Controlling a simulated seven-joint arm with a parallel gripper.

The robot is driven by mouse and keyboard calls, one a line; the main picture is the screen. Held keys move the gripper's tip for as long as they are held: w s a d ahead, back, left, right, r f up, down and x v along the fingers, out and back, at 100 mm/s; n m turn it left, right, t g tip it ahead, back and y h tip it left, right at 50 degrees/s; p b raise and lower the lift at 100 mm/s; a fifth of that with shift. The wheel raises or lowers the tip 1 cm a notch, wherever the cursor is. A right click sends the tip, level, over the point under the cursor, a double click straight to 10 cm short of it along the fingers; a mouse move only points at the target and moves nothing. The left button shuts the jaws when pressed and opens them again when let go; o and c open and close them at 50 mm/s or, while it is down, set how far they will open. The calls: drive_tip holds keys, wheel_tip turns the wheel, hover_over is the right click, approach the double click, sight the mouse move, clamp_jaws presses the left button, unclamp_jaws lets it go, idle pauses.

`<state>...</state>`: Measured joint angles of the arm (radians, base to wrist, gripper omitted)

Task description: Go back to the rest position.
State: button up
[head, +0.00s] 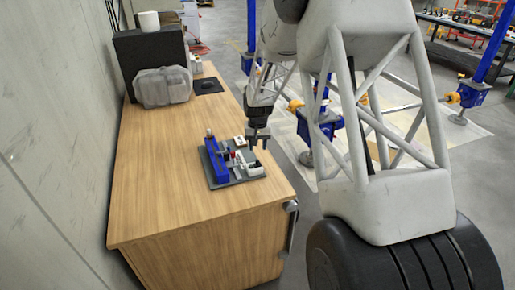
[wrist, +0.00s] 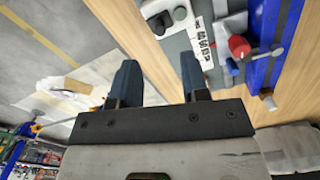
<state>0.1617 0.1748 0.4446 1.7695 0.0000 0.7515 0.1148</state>
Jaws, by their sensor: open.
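My gripper (head: 258,139) hangs above the right edge of the wooden table, just over the right back side of a small device on a grey plate (head: 221,184). In the wrist view my gripper (wrist: 159,75) has its two dark fingers apart, with nothing between them. The device has a blue upright part (head: 215,160), a white block (head: 255,169) and a small red part. In the wrist view the blue part (wrist: 267,45) and a red knob (wrist: 238,46) lie to the right of the fingers. A gap shows between the fingers and the device.
The wooden table (head: 160,190) has free room in front and to the left of the device. A black box (head: 150,55), a clear grey case (head: 163,87) and a dark mat (head: 208,86) are at its back. Blue jacks (head: 320,131) stand on the floor to the right.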

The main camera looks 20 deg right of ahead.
idle(0.4)
drive_tip(key=s+a+r+n+t, duration=0.1)
drive_tip(key=s+a+r, duration=0.3)
drive_tip(key=s+r, duration=0.6)
drive_tip(key=s+a+r, duration=0.4)
drive_tip(key=s+r, duration=0.5)
drive_tip(key=s, duration=0.2)
drive_tip(key=s+a+r+n, duration=0.1)
drive_tip(key=s+a+r, duration=0.1)
drive_tip(key=s, duration=1)
drive_tip(key=s+a+r+n+t, duration=0.1)
drive_tip(key=s+r, duration=0.1)
drive_tip(key=s, duration=1)
drive_tip(key=shift+a+r+t, duration=0.25)
drive_tip(key=shift+a+t, duration=0.05)
drive_tip(key=shift+a, duration=0.1)
